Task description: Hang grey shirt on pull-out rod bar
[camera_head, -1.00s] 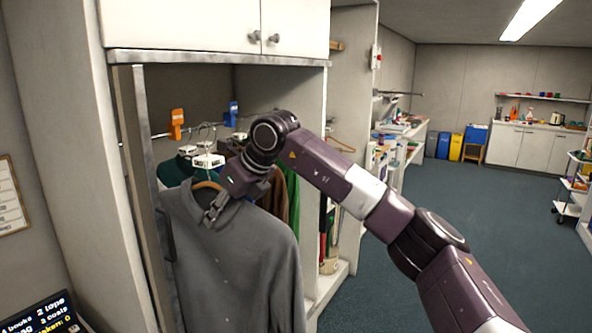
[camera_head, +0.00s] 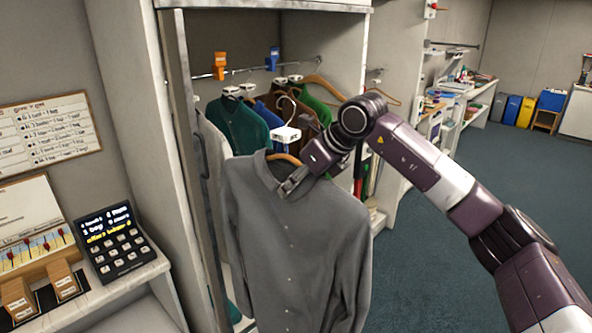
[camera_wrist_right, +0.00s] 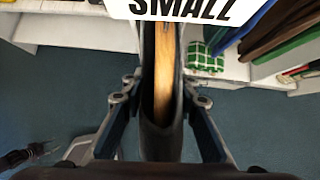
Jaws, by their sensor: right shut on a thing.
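The grey shirt (camera_head: 292,245) hangs upright on a wooden hanger with a white size tag (camera_head: 286,134) and a bare metal hook (camera_head: 288,104). My right gripper (camera_head: 292,180) is shut on the shirt's hanger at the collar and shoulder. In the right wrist view its fingers (camera_wrist_right: 163,105) flank the wooden hanger (camera_wrist_right: 163,70) and grey cloth; the tag there reads SMALL. A metal rod (camera_head: 243,69) runs across the open wardrobe behind. A bar (camera_head: 457,44) shows farther right; I cannot tell which is the pull-out rod. My left gripper is not in view.
Several garments, including a dark green one (camera_head: 237,127), hang in the wardrobe. Orange (camera_head: 220,64) and blue (camera_head: 272,58) clips sit by the rod. A wardrobe panel (camera_head: 180,120) stands left. A keypad (camera_head: 115,240) sits on the left counter. The floor at right is clear.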

